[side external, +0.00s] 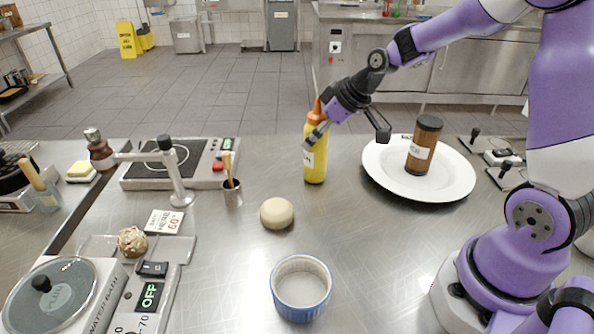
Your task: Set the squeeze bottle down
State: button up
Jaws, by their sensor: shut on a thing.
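The squeeze bottle (316,165) is yellow with an orange cap and stands upright near the middle of the steel counter. My gripper (331,128) reaches down from the upper right and is shut on the bottle near its top. A grey finger crosses the front of the bottle and hides part of its body and label. Another dark finger part shows to the right, in front of the plate's far left edge. I cannot tell whether the bottle's base touches the counter or is just above it.
A white plate (381,178) with a brown jar (423,148) stands to the right. A pale round ball (277,213) and a blue ramekin (302,299) are nearer. A small metal cup (232,194) and a hot plate (151,178) are to the left. Bare counter lies in front of the bottle.

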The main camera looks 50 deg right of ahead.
jog(key=o, duration=1.3)
jog(key=shift+f, duration=0.15)
jog(key=v, duration=1.2)
jog(key=s+a+f+m+g+h, duration=0.1)
jog(key=s+a+m, duration=0.2)
jog(key=s+a, duration=0.4)
jog(key=s, duration=0.4)
jog(key=shift+a+f+h, duration=0.2)
jog(key=shift+a+h, duration=0.05)
jog(key=shift+h, duration=0.15)
